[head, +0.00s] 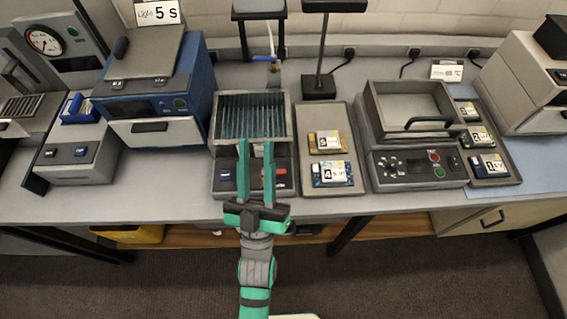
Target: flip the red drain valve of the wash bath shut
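A grey bath-like unit (285,135) with upright slats inside stands in the middle of the bench. A small red part (280,172), possibly the drain valve, is on its front panel, to the right of my fingers; its position is too small to read. My gripper (256,146) is open, its two teal fingers apart and pointing away from me over the front of this unit. Nothing shows between the fingers. They hide part of the panel. I cannot tell whether they touch the unit.
A tray (338,112) with two labelled items is just right of the unit. Further right is a basin (412,103) with a control panel. A blue machine (155,95) is at left. A lamp stand (319,85) is behind. The bench front edge is mostly clear.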

